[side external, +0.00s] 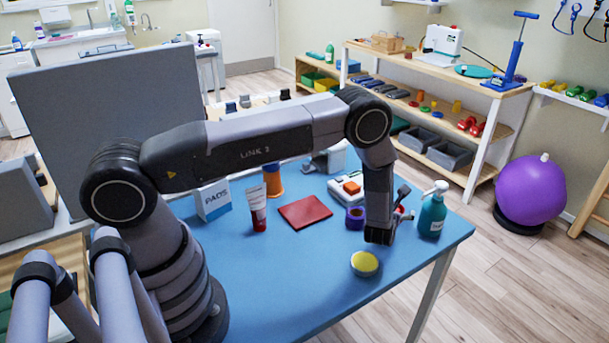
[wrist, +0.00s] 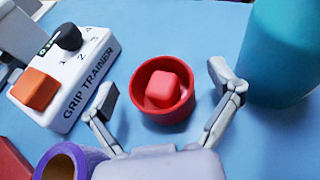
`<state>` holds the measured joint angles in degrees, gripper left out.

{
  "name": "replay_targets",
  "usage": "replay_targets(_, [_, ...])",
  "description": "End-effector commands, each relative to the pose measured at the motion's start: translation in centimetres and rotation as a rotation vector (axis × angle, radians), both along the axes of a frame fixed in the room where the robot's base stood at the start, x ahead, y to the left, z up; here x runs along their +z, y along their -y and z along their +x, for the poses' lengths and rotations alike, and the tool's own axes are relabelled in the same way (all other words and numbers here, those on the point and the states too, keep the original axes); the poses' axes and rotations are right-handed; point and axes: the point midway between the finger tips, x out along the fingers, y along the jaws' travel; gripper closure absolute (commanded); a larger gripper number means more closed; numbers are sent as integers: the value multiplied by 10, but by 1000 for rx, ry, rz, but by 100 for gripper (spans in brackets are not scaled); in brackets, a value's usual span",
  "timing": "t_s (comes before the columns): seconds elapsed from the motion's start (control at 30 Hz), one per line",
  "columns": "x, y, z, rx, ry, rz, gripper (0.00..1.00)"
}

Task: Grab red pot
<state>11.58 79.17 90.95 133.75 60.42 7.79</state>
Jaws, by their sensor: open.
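The red pot (wrist: 183,113) is a small round open cup on the blue table, in the middle of the wrist view. A lighter red rounded block (wrist: 162,89) sits inside it. My gripper (wrist: 164,88) is open, with one finger to the left of the pot and one to the right, both apart from it. In the side external view my gripper (side external: 385,228) is low over the table's right part, and it mostly hides the pot there.
A teal pump bottle (side external: 432,216) stands close to the right of my gripper. The white grip trainer (wrist: 83,72) and a purple roll (wrist: 66,163) lie to the left. A yellow-topped round tub (side external: 364,263) is in front.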

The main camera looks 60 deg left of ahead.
Motion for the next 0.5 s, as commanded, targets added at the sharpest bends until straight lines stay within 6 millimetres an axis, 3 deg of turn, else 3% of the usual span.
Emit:
replay_targets(0.1, [0,0,0,0,0,0,10])
replay_targets(0.5, [0,0,0,0,0,-1,62])
